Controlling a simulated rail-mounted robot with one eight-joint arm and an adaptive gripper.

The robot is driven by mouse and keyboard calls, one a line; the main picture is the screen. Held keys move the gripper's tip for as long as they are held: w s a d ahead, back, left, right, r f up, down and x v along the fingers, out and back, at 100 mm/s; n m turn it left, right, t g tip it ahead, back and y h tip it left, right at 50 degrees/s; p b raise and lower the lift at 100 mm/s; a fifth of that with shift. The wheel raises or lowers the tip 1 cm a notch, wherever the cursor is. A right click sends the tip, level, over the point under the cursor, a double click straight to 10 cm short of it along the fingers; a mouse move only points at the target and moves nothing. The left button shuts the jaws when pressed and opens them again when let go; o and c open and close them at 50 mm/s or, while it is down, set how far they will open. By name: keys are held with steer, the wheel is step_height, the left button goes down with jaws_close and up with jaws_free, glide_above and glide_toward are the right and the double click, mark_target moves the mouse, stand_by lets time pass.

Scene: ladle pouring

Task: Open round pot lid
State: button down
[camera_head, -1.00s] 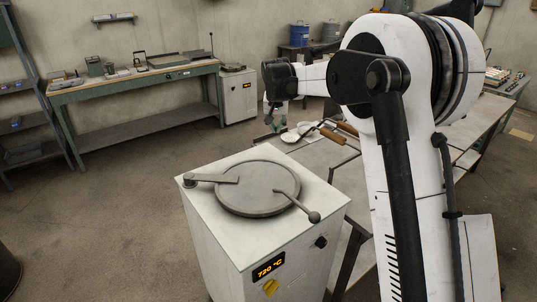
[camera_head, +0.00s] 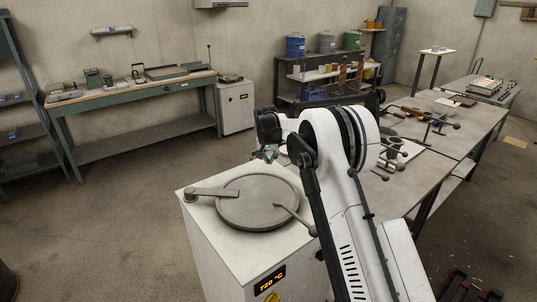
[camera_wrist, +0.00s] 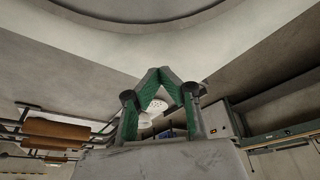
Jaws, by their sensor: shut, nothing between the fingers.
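The round grey pot lid (camera_head: 257,204) lies flat and closed on top of a white furnace cabinet (camera_head: 215,240). A flat hinge arm (camera_head: 212,191) reaches onto it from the left. A rod handle with a dark ball knob (camera_head: 312,230) sticks out over its front right side. My gripper (camera_head: 268,157) is small and partly hidden by my arm in the head view, near the back edge of the cabinet, apart from the handle. In the wrist view its green fingers (camera_wrist: 160,72) meet at the tips with nothing between them. Curved grey rims fill the top of that view.
The cabinet's front has a lit temperature display (camera_head: 270,280). A long workbench (camera_head: 441,112) with tools stands to the right. A green workbench (camera_head: 135,92) and shelves stand at the back left. The floor left of the cabinet is clear.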

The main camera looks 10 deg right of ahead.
steer(key=x, duration=0.3)
steer(key=shift+f, duration=0.15)
steer(key=shift+s+a+p, duration=0.15)
steer(key=shift+s+p, duration=0.05)
steer(key=shift+s, duration=0.4)
steer(key=shift+s+a+p, duration=0.2)
steer(key=shift+s, duration=0.45)
steer(key=shift+s+a+f, duration=0.2)
steer(key=shift+s+f, duration=0.05)
steer(key=shift+s, duration=0.4)
steer(key=shift+d, duration=0.1)
